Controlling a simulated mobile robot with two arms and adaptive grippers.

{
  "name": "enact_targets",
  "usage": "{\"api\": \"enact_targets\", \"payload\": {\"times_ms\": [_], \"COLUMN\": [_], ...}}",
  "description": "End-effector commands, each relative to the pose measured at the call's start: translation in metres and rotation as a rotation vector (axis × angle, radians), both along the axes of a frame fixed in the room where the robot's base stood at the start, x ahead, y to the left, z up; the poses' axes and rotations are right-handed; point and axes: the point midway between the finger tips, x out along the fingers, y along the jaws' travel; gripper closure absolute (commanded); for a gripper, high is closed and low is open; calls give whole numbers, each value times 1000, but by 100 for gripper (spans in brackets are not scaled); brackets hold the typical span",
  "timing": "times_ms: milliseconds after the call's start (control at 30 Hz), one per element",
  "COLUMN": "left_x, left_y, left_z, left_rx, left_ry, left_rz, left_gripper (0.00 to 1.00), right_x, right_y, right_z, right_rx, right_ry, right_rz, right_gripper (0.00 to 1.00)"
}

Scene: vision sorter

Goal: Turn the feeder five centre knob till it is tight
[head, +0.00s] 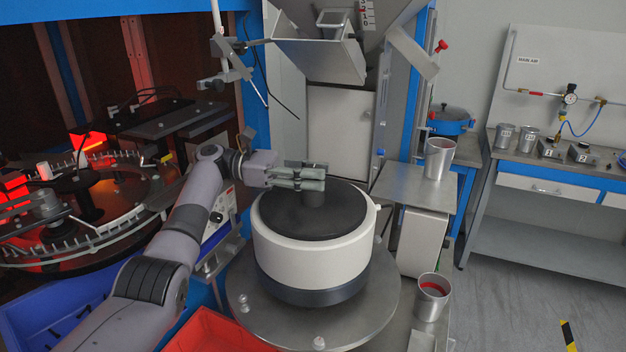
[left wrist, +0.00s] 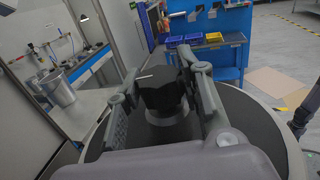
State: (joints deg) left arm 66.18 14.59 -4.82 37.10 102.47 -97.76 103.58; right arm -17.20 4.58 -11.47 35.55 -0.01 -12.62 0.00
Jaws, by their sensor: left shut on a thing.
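The feeder (head: 313,248) is a round white drum with a black top and a dark lower band. Its centre knob (head: 313,197) is a dark knob standing in the middle of the black top. My left gripper (head: 312,178) reaches in from the left and is shut on the knob. In the left wrist view the knob (left wrist: 160,92) sits between the two fingers, with a pale line on its top. The black feeder top (left wrist: 255,130) spreads out below it. The fingers hide part of the knob in the head view. My right gripper is not in view.
A metal chute (head: 320,60) hangs above and behind the feeder. A metal cup (head: 438,158) stands on a plate at right, and another cup (head: 432,297) stands lower right. A red bin (head: 215,332) and a blue bin (head: 60,315) lie at front left. A glass sorting disc is at left.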

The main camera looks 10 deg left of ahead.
Motion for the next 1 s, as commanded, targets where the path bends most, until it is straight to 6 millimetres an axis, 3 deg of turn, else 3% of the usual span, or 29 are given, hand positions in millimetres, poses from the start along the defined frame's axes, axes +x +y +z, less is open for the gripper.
{"api": "enact_targets", "payload": {"times_ms": [300,867,900,1000], "left_x": [1,0,0,0], "left_y": [0,0,0,0], "left_z": [0,1,1,1], "left_rx": [-1,0,0,0], "left_ry": [1,-1,-1,-1], "left_rz": [-57,-71,-71,-71], "left_gripper": [93,93,65,58], "right_x": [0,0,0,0], "right_y": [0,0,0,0], "right_z": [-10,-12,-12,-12], "right_rx": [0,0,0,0], "right_ry": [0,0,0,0], "right_rz": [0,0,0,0], "right_gripper": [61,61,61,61]}}
